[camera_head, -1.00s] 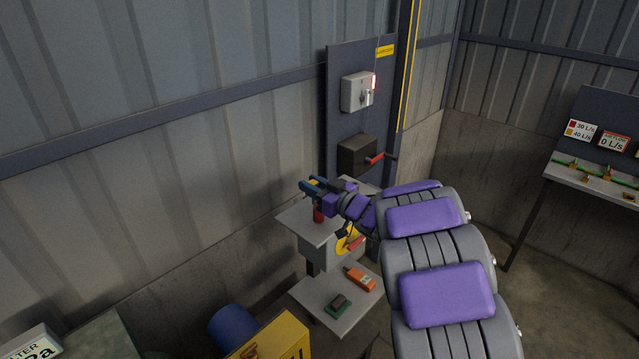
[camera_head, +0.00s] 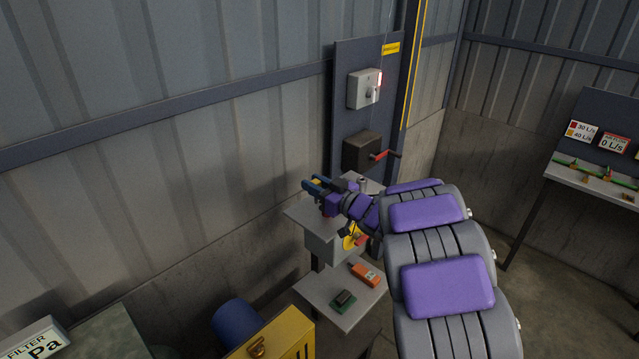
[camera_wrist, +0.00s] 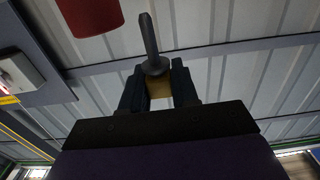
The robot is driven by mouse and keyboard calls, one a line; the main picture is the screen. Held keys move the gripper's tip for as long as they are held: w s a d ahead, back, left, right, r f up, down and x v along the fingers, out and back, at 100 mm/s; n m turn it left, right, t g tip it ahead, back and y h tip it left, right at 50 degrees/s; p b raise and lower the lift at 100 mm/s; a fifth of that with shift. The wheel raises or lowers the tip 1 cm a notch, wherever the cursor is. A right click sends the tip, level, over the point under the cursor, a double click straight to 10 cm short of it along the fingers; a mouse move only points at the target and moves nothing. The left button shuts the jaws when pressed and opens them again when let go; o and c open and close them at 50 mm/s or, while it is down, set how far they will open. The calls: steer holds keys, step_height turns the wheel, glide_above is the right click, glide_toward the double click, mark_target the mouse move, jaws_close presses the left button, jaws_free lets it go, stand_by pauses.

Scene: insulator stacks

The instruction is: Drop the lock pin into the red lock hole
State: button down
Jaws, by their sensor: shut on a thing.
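My gripper (camera_head: 314,186) is above the small grey table (camera_head: 299,216) by the blue-grey panel. In the wrist view my gripper (camera_wrist: 157,85) is shut on a dark grey lock pin (camera_wrist: 149,38) with a round end; a tan-yellow piece (camera_wrist: 159,87) shows between the fingers. A red cylinder (camera_wrist: 85,14) is at the upper left of the wrist view, apart from the pin in the picture. In the head view a little red (camera_head: 326,215) shows just under the gripper, mostly hidden by it. The opening of the red lock hole cannot be seen.
A black box with a red-handled crank (camera_head: 362,150) and a grey switch box (camera_head: 364,89) are on the panel behind. A lower shelf (camera_head: 323,297) holds an orange device (camera_head: 365,274) and a green-black one (camera_head: 343,301). A yellow cabinet (camera_head: 277,340) stands in front.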

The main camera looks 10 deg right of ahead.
steer(key=shift+d+f, duration=0.2)
steer(key=shift+d, duration=0.45)
steer(key=shift+d+f, duration=0.2)
steer(key=shift+d, duration=0.45)
steer(key=shift+a+r+p, duration=0.3)
steer(key=shift+a, duration=0.1)
steer(key=shift+r+p, duration=0.3)
steer(key=shift+r, duration=0.05)
steer(key=shift+d+r, duration=0.1)
steer(key=shift+d, duration=0.1)
steer(key=shift+a, duration=0.15)
steer(key=shift+d+n+h+p, duration=0.3)
steer(key=shift+d+n+p, duration=0.3)
steer(key=shift+d, duration=0.25)
steer(key=shift+s+a+p, duration=0.1)
steer(key=shift+a+p, duration=0.1)
steer(key=shift+p, duration=0.2)
